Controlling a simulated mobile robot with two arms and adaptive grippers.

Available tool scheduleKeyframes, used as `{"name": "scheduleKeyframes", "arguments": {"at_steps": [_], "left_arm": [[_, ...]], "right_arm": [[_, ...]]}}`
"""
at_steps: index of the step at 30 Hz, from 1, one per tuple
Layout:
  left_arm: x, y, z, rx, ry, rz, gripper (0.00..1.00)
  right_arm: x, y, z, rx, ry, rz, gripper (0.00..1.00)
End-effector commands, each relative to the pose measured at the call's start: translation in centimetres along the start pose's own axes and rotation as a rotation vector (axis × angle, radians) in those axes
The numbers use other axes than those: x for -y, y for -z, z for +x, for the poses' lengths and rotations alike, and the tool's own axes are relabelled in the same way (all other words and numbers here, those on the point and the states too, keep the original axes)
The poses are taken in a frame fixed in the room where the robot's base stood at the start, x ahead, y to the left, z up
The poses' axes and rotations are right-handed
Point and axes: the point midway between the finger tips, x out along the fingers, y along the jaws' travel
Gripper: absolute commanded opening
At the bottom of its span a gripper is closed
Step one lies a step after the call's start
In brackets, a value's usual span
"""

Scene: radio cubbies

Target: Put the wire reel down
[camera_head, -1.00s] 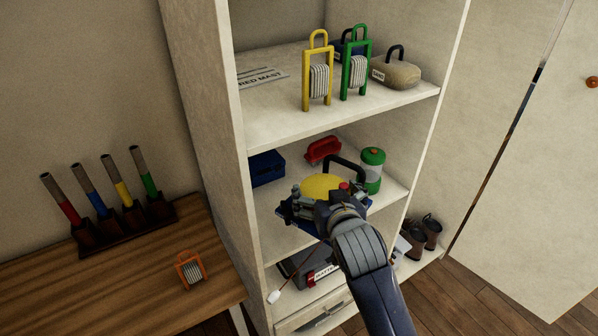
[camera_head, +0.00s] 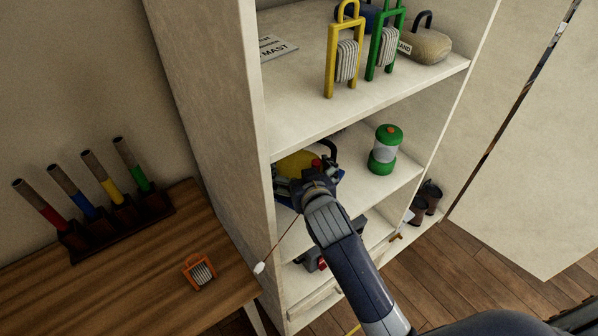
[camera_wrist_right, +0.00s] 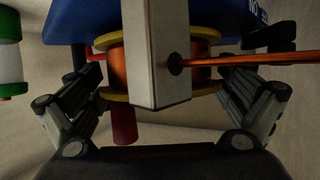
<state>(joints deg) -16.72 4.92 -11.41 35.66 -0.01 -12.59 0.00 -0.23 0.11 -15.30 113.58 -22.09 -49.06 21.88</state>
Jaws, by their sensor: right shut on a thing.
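My right gripper (camera_head: 306,182) is shut on the wire reel, at the left part of the cabinet's middle shelf (camera_head: 375,190). The reel shows a yellow disc (camera_head: 294,162), a black handle and a blue part. In the right wrist view, the right gripper (camera_wrist_right: 160,100) has its fingers on both sides of the reel's orange winding (camera_wrist_right: 117,68) between yellow flanges, with a pale block in front. An orange wire runs out to the right; in the head view a white end (camera_head: 259,267) hangs in front. I cannot tell whether the reel touches the shelf. My left gripper is not in view.
Yellow (camera_head: 346,60) and green (camera_head: 386,45) framed coils and a sandbag (camera_head: 425,47) are above. A wooden table (camera_head: 130,270) at left holds a small orange coil (camera_head: 199,272).

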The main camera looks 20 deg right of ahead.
Motion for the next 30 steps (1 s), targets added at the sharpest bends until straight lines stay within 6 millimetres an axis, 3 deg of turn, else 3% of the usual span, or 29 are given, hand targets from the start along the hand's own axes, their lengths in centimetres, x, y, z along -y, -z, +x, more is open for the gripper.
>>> {"name": "scheduleKeyframes", "arguments": {"at_steps": [9, 15, 21, 28, 29, 30], "left_arm": [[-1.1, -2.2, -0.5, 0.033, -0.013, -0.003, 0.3], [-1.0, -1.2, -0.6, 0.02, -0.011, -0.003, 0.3], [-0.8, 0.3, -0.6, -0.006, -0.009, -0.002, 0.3], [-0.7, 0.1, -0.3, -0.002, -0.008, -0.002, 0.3], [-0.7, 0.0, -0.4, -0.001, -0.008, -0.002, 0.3], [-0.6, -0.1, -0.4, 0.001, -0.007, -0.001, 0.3]], "right_arm": [[0.0, -3.0, 1.3, -0.006, 0.002, 0.001, 0.5], [0.0, -5.3, 2.3, -0.007, 0.001, 0.0, 0.5], [0.1, -5.5, 2.4, -0.009, 0.002, 0.002, 0.5], [0.1, -5.9, 2.5, -0.008, 0.002, 0.002, 0.5], [0.0, -6.1, 2.5, -0.002, 0.001, 0.002, 1.0], [0.0, -6.1, 2.5, -0.002, 0.001, 0.002, 1.0]]}}
